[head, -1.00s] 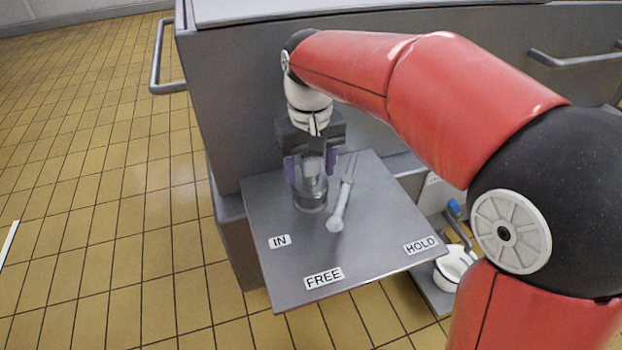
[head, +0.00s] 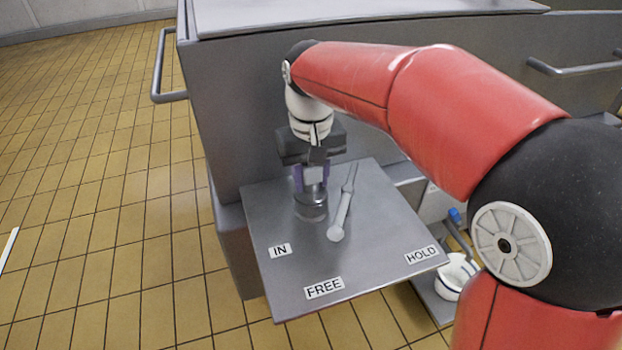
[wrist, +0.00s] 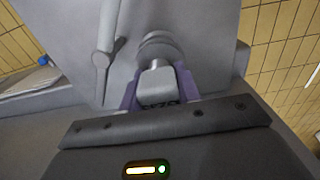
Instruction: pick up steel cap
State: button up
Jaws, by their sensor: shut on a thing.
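The steel cap (head: 311,207) is a grey round piece with a narrower block-like top, standing on the grey tray (head: 375,262) near its back left, behind the IN label. In the wrist view the cap's block-like top (wrist: 156,88) sits between the purple fingers. My gripper (head: 312,180) points down from above and is shut on that top. The cap's round base (wrist: 158,46) shows beyond the fingers. I cannot tell whether the base still touches the tray.
The tray carries the labels IN, FREE and HOLD. A large grey cabinet (head: 235,120) stands behind. A white pot (head: 452,275) sits lower right. The tray's front middle is clear.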

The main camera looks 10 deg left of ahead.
notch_tip(320, 180, up, 20)
jog(key=p, duration=0.3)
jog(key=shift+p, duration=0.4)
notch_tip(320, 180, up, 6)
dwell(1.1)
jog(key=shift+r, duration=0.1)
